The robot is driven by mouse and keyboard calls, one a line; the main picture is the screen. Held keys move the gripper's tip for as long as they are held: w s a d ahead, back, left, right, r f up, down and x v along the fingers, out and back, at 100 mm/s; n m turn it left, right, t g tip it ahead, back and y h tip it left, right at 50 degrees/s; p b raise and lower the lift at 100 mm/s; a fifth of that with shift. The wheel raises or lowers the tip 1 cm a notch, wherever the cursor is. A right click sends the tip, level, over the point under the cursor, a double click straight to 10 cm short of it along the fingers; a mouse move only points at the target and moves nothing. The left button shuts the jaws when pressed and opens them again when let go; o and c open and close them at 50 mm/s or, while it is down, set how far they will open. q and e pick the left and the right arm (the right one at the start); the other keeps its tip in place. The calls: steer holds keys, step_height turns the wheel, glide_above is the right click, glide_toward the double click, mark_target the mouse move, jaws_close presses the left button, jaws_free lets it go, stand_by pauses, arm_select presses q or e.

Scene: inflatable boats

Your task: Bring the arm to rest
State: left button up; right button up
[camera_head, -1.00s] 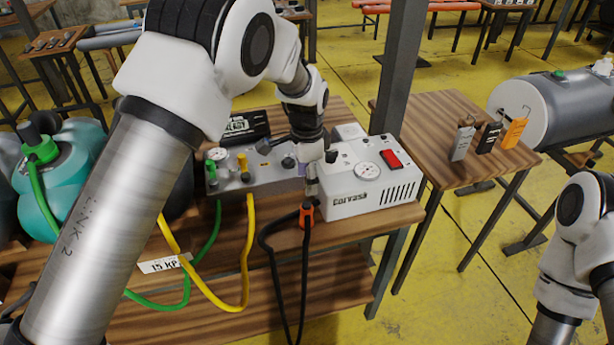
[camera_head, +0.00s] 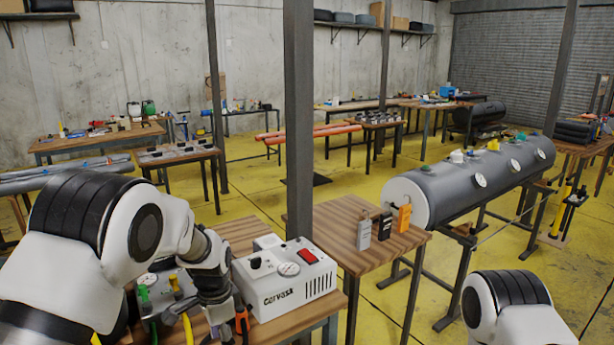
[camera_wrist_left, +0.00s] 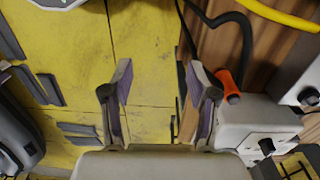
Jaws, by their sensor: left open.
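My left arm (camera_head: 140,235) is bent at the lower left of the head view, its wrist hanging over the near table beside the white Corvasa box (camera_head: 285,278). My left gripper (camera_wrist_left: 161,92) shows in the wrist view with its two fingers apart and nothing between them. Yellow floor and the table's edge lie beyond the fingers. In the head view the fingers are mostly hidden or cut off at the bottom. My right arm (camera_head: 515,310) shows only as a white joint at the lower right; its gripper is out of frame.
An orange connector (camera_wrist_left: 229,84) with a black hose is close beside one finger. A grey post (camera_head: 299,120) stands behind the white box. A grey tank (camera_head: 475,180) is at right. Yellow floor lies between.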

arm_select(q)
steer(key=s+a+f+n+g, duration=0.1)
steer(key=s+a+f+g, duration=0.15)
steer(key=s+f, duration=0.8)
steer(key=s+a+f+n+g, duration=0.2)
steer(key=s+a+f, duration=0.1)
steer(key=s+f, duration=0.8)
steer(key=s+a+n+t, duration=0.1)
steer(key=s+n+t, duration=0.3)
steer(key=s, duration=0.9)
steer(key=n, duration=0.3)
steer(key=shift+a+f+n, duration=0.3)
steer(key=shift+a, duration=0.05)
steer(key=shift+s, duration=0.15)
